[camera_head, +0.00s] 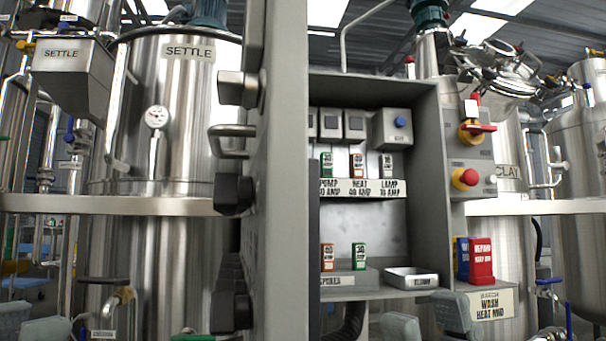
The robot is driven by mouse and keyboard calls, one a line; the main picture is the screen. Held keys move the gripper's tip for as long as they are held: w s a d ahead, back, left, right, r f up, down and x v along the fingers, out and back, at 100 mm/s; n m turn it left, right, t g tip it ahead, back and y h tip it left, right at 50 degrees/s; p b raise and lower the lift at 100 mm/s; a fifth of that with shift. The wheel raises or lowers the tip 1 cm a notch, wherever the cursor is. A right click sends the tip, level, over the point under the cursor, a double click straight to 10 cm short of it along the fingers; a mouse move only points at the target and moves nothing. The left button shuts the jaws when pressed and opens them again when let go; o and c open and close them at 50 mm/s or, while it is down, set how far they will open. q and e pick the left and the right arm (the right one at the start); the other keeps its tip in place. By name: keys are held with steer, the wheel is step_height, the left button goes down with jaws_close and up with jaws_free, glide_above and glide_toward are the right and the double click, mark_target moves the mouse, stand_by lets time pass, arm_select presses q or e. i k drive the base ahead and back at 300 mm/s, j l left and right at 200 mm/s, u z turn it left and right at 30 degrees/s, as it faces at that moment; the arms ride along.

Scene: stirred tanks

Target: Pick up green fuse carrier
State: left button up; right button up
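One green fuse carrier (327,165) stands in the upper row of the open cabinet, above the label reading PUMP. A second green fuse carrier (359,256) stands on the lower shelf, right of an orange-brown one. My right gripper (428,320) is at the bottom edge, below and right of the cabinet shelf, with a gap between its grey fingertips and nothing in it. My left gripper (30,322) is at the bottom left corner, far from the carriers. Its fingertips look apart and empty, and the rest is cut off.
The open cabinet door (283,170) stands edge-on, left of the carriers. A small metal tray (412,278) sits on the lower shelf's right. Steel tanks (175,120) stand behind.

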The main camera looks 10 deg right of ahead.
mark_target(326, 157)
steer(key=k+l, duration=0.8)
steer(key=l, duration=0.1)
